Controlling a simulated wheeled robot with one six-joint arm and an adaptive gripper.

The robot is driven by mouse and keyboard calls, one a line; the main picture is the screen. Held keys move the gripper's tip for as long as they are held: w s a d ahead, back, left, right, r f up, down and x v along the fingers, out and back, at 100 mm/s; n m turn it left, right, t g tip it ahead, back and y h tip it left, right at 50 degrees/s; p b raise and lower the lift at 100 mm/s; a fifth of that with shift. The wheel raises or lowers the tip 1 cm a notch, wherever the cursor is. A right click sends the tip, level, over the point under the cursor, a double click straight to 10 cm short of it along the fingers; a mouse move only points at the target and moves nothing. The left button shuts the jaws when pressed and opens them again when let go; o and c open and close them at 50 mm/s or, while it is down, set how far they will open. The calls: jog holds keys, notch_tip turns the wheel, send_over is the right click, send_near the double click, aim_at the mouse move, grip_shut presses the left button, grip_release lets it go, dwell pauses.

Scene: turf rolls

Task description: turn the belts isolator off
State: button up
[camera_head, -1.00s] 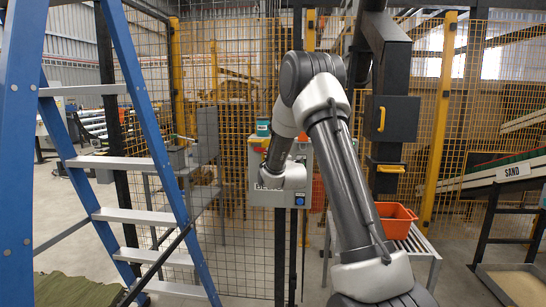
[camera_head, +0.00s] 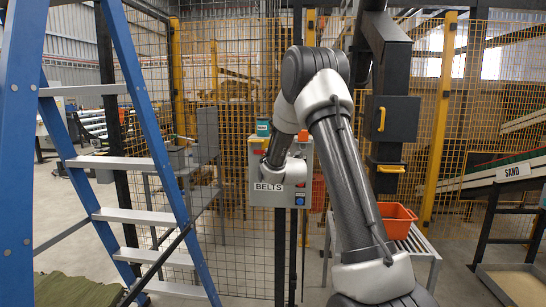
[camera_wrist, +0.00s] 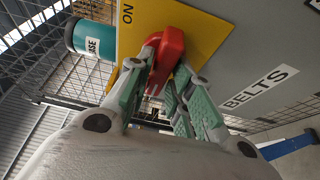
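The belts isolator is a grey box (camera_head: 256,172) on a post, labelled BELTS in both views. In the wrist view, its red handle (camera_wrist: 172,48) sits on a yellow plate (camera_wrist: 208,22) beside the word ON. My gripper (camera_wrist: 160,80) is at the handle, with its green-padded fingers on either side of the handle's end. The fingertips look very close to the red handle, but I cannot tell whether both press on it. In the head view, my gripper (camera_head: 272,160) is in front of the box and hides part of its face.
A teal cylinder (camera_wrist: 90,38) with a partly readable label sits beside the yellow plate. A blue button (camera_head: 300,200) is at the box's lower right. A blue stepladder (camera_head: 150,130) stands left. An orange bin (camera_head: 396,222) is at right, with mesh fencing behind.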

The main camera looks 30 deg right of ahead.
jog(key=shift+o, duration=0.8)
jog(key=s+a, duration=0.2)
jog(key=s, duration=0.9)
jog(key=shift+s+a, duration=0.2)
jog(key=shift+s, duration=0.15)
